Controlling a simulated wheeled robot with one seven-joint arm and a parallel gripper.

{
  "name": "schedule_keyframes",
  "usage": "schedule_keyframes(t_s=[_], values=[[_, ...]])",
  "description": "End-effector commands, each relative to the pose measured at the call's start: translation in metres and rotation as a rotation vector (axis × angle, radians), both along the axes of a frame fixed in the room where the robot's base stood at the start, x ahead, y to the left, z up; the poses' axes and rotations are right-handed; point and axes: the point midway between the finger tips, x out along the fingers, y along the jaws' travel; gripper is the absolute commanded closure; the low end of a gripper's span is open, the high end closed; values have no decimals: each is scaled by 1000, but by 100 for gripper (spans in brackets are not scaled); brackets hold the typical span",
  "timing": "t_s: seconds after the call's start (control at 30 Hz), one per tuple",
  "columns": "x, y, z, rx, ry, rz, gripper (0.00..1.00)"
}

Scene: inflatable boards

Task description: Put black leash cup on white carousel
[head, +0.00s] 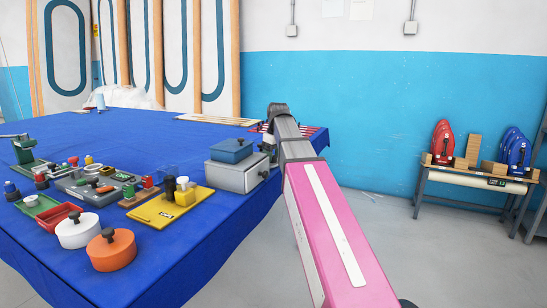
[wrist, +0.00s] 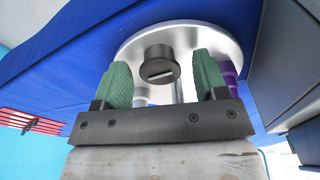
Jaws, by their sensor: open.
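In the wrist view, a short dark cylinder with a pale slot, apparently the black leash cup (wrist: 160,69), appears on a shiny pale round disc, apparently the white carousel (wrist: 198,36). My gripper (wrist: 161,64) is open, with one green-padded finger on each side of the cup. Gaps show between the cup and both fingers. I cannot tell the height of the fingertips over the disc. In the head view, my arm reaches past the grey box, and its far end hides the fingers, the cup and the disc.
A purple piece (wrist: 232,75) is partly hidden behind the right finger. A grey box (head: 238,174) with a blue box (head: 231,150) on it stands left of my arm. Several tools and pots crowd the blue table's (head: 190,257) left side. A red striped rack (wrist: 30,121) lies at left.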

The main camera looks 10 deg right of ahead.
Motion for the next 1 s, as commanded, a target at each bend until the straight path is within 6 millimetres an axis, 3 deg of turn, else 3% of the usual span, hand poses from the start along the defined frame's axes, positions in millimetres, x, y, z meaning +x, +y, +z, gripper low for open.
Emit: schedule_keyframes(t_s=[0.6,0.8,1.0], values=[[-8,-8,99,0,-1,0,34],[-10,-9,114,0,0,0,34],[-11,-9,116,0,0,0,34]])
